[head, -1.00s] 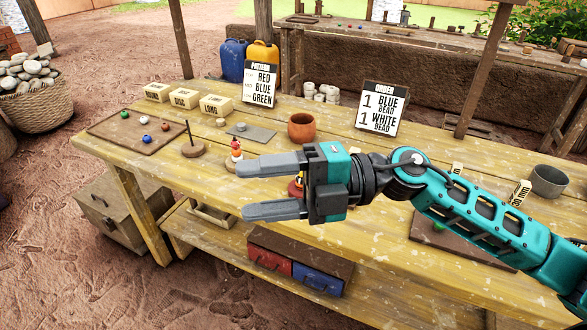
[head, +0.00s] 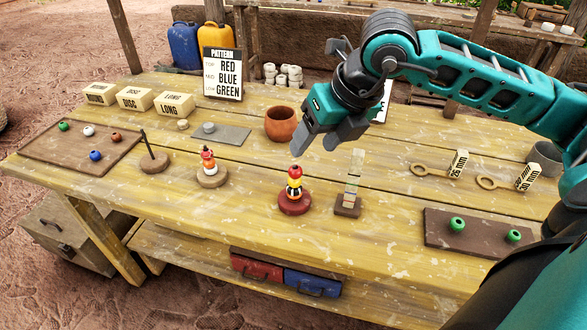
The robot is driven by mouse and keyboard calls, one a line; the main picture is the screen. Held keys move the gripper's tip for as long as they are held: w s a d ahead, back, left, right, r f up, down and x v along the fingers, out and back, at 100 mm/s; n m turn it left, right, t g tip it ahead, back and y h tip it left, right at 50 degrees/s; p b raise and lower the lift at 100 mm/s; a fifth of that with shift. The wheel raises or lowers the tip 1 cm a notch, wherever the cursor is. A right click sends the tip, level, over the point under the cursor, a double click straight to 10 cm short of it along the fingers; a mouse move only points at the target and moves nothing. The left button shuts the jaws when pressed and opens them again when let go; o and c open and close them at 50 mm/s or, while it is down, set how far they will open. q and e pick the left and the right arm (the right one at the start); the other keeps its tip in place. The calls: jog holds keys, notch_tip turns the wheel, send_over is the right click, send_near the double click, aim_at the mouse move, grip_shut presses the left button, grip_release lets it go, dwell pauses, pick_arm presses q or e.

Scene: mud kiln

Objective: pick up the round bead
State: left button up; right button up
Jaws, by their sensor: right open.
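The task's round bead cannot be singled out; several small round beads are in view. On the left brown tray (head: 60,150) lie a green bead (head: 64,126), a white bead (head: 88,131), a blue bead (head: 96,156) and a reddish-brown bead (head: 116,137). Two green beads, one left (head: 457,224) and one right (head: 514,235), lie on the right brown tray (head: 478,242). My right gripper (head: 314,146) is open, pointing down above and behind a red, yellow and black stack (head: 295,183) on a red base. I see nothing between its fingers. My left gripper is out of view.
An orange stack (head: 208,163), a bare peg (head: 149,145) and a pale upright gauge (head: 354,180) stand nearby. Behind are a clay pot (head: 281,124), labelled blocks (head: 134,98), a grey plate (head: 219,134) and a pattern sign (head: 223,74). The table's front strip is clear.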

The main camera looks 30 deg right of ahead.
aim_at(296, 170)
jog(key=x, duration=0.8)
jog(key=shift+r, duration=0.1)
grip_shut()
dwell(0.4)
